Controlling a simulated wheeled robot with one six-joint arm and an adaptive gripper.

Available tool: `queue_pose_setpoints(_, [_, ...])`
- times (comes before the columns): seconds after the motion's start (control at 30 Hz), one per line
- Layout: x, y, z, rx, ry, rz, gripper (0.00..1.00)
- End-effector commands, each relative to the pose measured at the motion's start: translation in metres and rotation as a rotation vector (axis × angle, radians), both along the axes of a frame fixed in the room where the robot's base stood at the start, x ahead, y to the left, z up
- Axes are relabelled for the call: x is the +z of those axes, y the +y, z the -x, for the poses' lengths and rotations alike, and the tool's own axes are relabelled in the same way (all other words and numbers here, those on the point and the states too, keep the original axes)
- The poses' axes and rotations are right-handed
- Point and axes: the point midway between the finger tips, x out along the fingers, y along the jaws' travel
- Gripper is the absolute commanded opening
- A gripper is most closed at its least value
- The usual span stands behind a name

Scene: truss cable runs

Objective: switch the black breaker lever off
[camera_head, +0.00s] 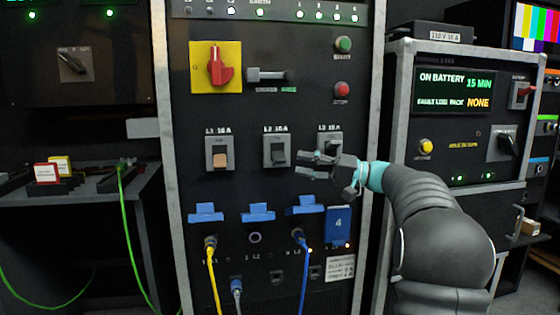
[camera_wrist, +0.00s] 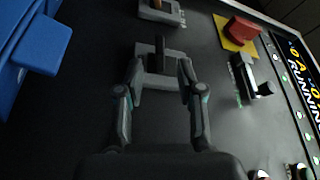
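The black breaker lever (camera_head: 278,156) is on the middle breaker, labelled L2 16 A, in a grey housing on the rack panel. In the wrist view the black lever (camera_wrist: 160,48) stands out from its grey housing (camera_wrist: 158,80), ahead of and between my fingertips. My gripper (camera_head: 304,164) is open and empty, just right of and slightly below that breaker. Its two fingers also show in the wrist view (camera_wrist: 160,75), spread apart, near the housing's sides; I cannot tell whether they touch it. My gripper partly hides the breaker on the right (camera_head: 333,143).
A breaker with a tan lever (camera_head: 219,161) is on the left. Blue flaps (camera_head: 257,212) and plugged yellow (camera_head: 212,270) and blue cables (camera_head: 304,270) are below. A battery cabinet (camera_head: 460,120) stands right.

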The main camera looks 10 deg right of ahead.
Motion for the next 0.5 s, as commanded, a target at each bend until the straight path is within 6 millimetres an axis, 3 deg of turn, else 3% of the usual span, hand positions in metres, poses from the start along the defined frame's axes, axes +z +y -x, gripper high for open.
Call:
queue_pose_setpoints(0.23, [0.006, 0.041, -0.015, 0.004, 0.001, 0.001, 0.38])
queue_pose_setpoints(0.5, [0.009, 0.062, -0.023, 0.001, 0.001, 0.0, 0.38])
